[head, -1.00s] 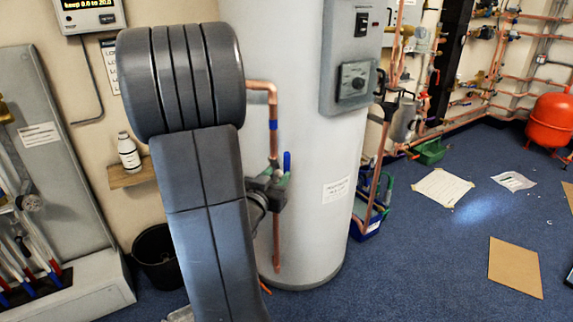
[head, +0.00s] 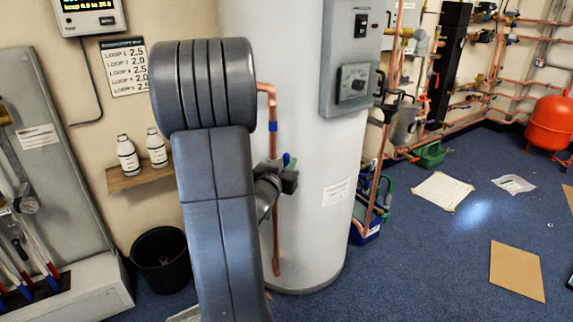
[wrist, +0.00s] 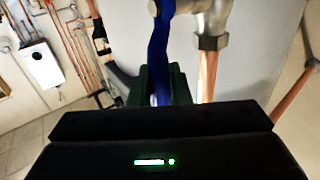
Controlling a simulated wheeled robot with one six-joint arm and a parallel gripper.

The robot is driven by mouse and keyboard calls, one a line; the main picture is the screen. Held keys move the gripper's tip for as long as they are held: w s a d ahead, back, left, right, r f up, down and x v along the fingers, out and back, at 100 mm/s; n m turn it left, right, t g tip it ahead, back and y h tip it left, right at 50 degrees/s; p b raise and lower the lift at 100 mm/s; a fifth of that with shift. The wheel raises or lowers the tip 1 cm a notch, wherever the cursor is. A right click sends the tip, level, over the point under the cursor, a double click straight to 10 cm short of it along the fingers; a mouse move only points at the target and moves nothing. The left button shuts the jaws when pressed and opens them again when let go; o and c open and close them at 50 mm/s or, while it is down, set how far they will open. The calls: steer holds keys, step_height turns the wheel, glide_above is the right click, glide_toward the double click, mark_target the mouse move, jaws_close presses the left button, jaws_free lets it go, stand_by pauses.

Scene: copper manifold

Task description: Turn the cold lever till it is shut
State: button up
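The blue cold lever (head: 286,159) shows small beside my gripper, in front of the white cylinder. In the wrist view the blue lever (wrist: 158,50) runs up from between my dark green fingers, next to a metal valve fitting (wrist: 212,20) with a copper pipe (wrist: 208,75). My gripper (head: 290,178) is at the lever, and its fingers (wrist: 163,85) are close together on either side of it, apparently shut on it. The dark gripper body covers the fingers' lower part. My arm hides part of the pipe and valve in the head view.
The white cylinder (head: 320,235) stands right behind my gripper. A copper pipe with a blue band (head: 272,126) runs down its front. A shelf with two white bottles (head: 128,155) and a black bin (head: 161,260) are at the left.

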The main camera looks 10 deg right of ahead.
steer(key=shift+d+r+p, duration=0.1)
steer(key=shift+r+p, duration=0.05)
steer(key=shift+p, duration=0.25)
jaws_close()
steer(key=shift+w+d+r+m+g+p, duration=0.15)
steer(key=shift+d+m+g+p, duration=0.25)
steer(key=shift+p, duration=0.5)
steer(key=w+d+f+m+g+y+p, duration=0.1)
steer(key=d+f+m+g+y+p, duration=0.4)
steer(key=y+p, duration=0.4)
step_height(320, 180, down, 2)
steer(key=m+g+y, duration=0.1)
steer(key=g+y, duration=0.1)
steer(key=y, duration=0.1)
steer(key=shift+w+f+g+y, duration=0.2)
steer(key=shift+w+g+y, duration=0.1)
steer(key=shift+w+y, duration=0.1)
steer(key=shift+f+m, duration=0.15)
steer(key=shift+m, duration=0.15)
steer(key=o, duration=0.8)
jaws_free()
steer(key=shift+f, duration=0.1)
